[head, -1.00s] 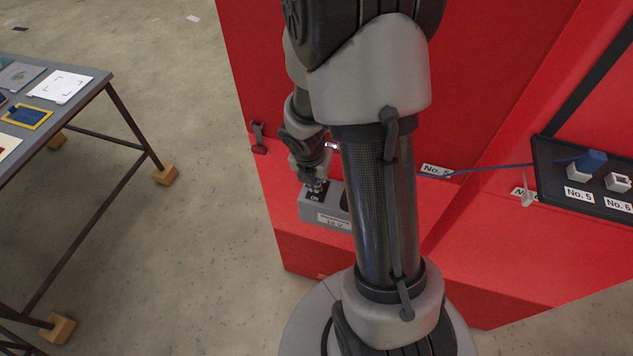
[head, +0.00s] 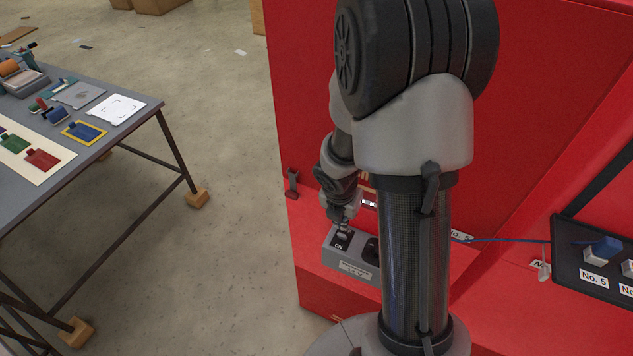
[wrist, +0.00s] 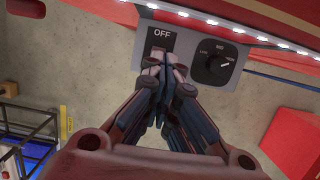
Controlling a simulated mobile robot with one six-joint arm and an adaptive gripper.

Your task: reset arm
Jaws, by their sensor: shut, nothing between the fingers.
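My gripper (wrist: 165,62) is shut and empty in the wrist view. Its fingertips are at the rocker switch (wrist: 161,38) of a grey control box (wrist: 190,28); I cannot tell whether they touch it. The wrist view shows "OFF" at one end of the switch. A black dial (wrist: 222,62) sits beside it. In the head view my gripper (head: 342,222) points down at the grey box (head: 352,268), where "ON" shows at the near end of the switch. My arm hides part of the box and the red panel behind it.
The box stands on a red bench (head: 490,300) before a red upright panel (head: 320,100). A grey table (head: 130,120) with cards stands left, across open floor.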

